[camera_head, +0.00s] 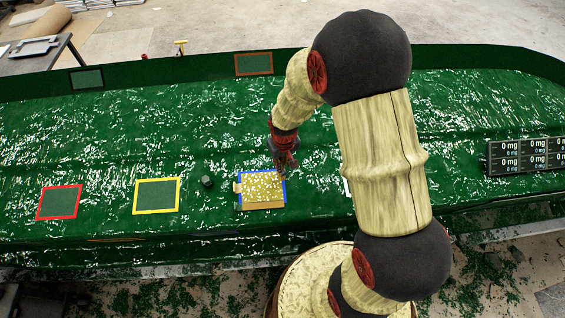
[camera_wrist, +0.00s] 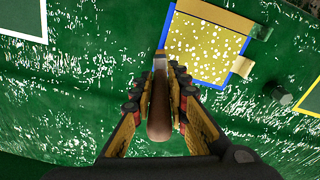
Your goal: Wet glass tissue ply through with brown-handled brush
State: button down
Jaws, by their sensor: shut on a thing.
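My gripper (camera_wrist: 160,95) is shut on the brown-handled brush (camera_wrist: 159,112). The brush's brown handle lies between the fingers in the wrist view, and its far end reaches the edge of the blue-framed patch. The glass tissue ply (camera_wrist: 203,46) is a yellowish sheet with many white spots, inside the blue frame, with tan strips at its edges. It also shows in the head view (camera_head: 261,187), just below and left of my gripper (camera_head: 285,163). I cannot tell whether the bristles touch the ply.
A small dark cylinder (camera_head: 207,182) stands left of the ply. Yellow (camera_head: 157,195), red (camera_head: 59,202) and orange (camera_head: 254,64) framed patches lie on the glossy green mould. A black readout panel (camera_head: 525,156) is at the right.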

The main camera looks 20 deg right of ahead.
jog(key=shift+s+a+r+p, duration=0.1)
jog(key=shift+s+r+p, duration=0.1)
jog(key=shift+r+p, duration=1.05)
jog(key=shift+s+a+r+p, duration=0.15)
jog(key=shift+r+p, duration=0.4)
jog(key=shift+r, duration=1.25)
jog(key=shift+d, duration=0.1)
jog(key=shift+s+f, duration=0.1)
